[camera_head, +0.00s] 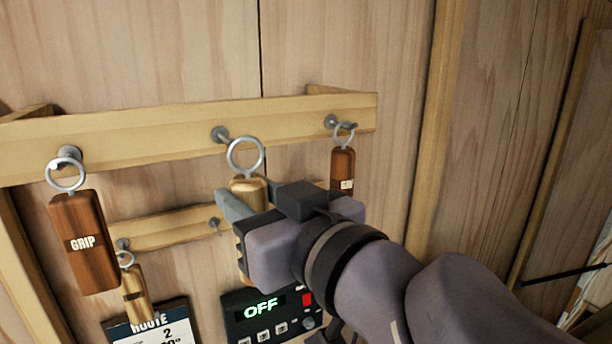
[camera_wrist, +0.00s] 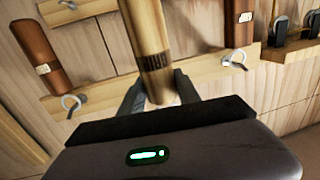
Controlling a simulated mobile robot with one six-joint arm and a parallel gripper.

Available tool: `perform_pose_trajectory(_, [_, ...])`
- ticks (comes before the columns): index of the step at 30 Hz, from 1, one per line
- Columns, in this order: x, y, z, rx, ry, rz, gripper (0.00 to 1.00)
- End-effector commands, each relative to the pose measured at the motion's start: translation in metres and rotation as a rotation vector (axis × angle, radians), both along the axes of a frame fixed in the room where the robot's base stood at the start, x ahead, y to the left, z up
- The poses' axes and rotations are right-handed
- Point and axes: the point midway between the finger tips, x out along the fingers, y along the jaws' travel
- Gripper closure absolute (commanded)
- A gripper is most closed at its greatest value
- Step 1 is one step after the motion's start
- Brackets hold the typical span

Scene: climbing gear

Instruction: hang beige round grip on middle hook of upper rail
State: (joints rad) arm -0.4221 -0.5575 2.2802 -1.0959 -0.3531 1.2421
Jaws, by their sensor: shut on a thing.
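The beige round grip (camera_head: 250,184) is a light wooden cylinder with a metal ring on top. The upper rail (camera_head: 165,147) carries three hooks. The ring (camera_head: 245,156) is at the middle hook (camera_head: 220,134), its upper left edge close to the hook's tip. I cannot tell whether the hook passes through it. My gripper's body hides most of the grip in the head view.
A dark GRIP block (camera_head: 84,245) hangs on the left hook and a brown grip (camera_head: 342,168) on the right hook. The lower rail (camera_head: 165,230) has a small beige grip (camera_head: 134,293) and a bare hook (camera_head: 214,224). An OFF display box (camera_head: 262,310) is below.

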Motion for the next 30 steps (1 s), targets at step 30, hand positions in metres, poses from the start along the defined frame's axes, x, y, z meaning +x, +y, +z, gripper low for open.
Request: perform_pose_trajectory(30, [0.069,0.042,-0.010,0.001,0.001,-0.001,1.00])
